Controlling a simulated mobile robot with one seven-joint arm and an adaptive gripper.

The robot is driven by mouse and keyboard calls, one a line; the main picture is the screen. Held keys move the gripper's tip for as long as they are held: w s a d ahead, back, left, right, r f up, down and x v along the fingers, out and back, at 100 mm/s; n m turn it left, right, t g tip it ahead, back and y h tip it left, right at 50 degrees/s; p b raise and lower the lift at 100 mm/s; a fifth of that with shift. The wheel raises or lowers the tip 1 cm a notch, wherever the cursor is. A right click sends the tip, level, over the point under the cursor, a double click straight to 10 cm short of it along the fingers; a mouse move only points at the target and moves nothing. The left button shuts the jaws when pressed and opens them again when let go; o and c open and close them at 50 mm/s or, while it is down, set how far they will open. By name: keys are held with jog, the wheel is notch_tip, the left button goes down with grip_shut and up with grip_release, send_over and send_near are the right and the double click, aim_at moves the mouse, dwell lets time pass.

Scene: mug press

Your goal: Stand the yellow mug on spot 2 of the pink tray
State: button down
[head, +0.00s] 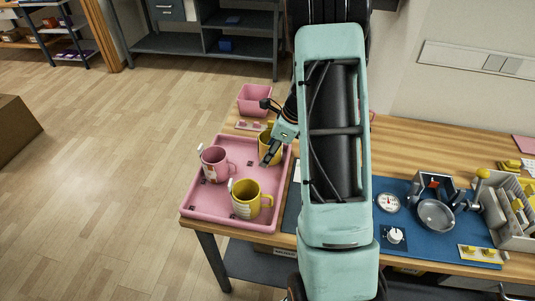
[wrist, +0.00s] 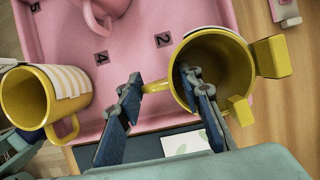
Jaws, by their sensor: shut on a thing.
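The pink tray (head: 187,212) lies on the left end of the table. A yellow mug (head: 265,152) is at its back right corner, partly hidden by my gripper (head: 270,155). In the wrist view my gripper (wrist: 160,78) is shut on this yellow mug (wrist: 220,45), one finger inside its mouth and the other outside by its handle. The mug looks upright; I cannot tell whether it touches the tray. The spot 2 mark (wrist: 164,40) shows bare beside it. A second yellow mug with white stripes (head: 245,198) and a pink mug (head: 214,164) stand on the tray.
Marks 4 (wrist: 101,58) and 5 (wrist: 35,7) also show on the tray. A pink bin (head: 254,100) stands behind it. A blue mat (head: 412,226) with a dial, a pan and a grey organiser (head: 511,215) lies right of my arm.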

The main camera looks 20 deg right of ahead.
jog(key=shift+f, duration=0.2)
jog(key=c, duration=1.4)
grip_release()
jog(key=shift+o, duration=0.2)
jog(key=shift+d+r, duration=0.1)
jog(key=shift+r, duration=0.4)
jog(key=v, duration=1.1)
jog(key=shift+r, duration=0.2)
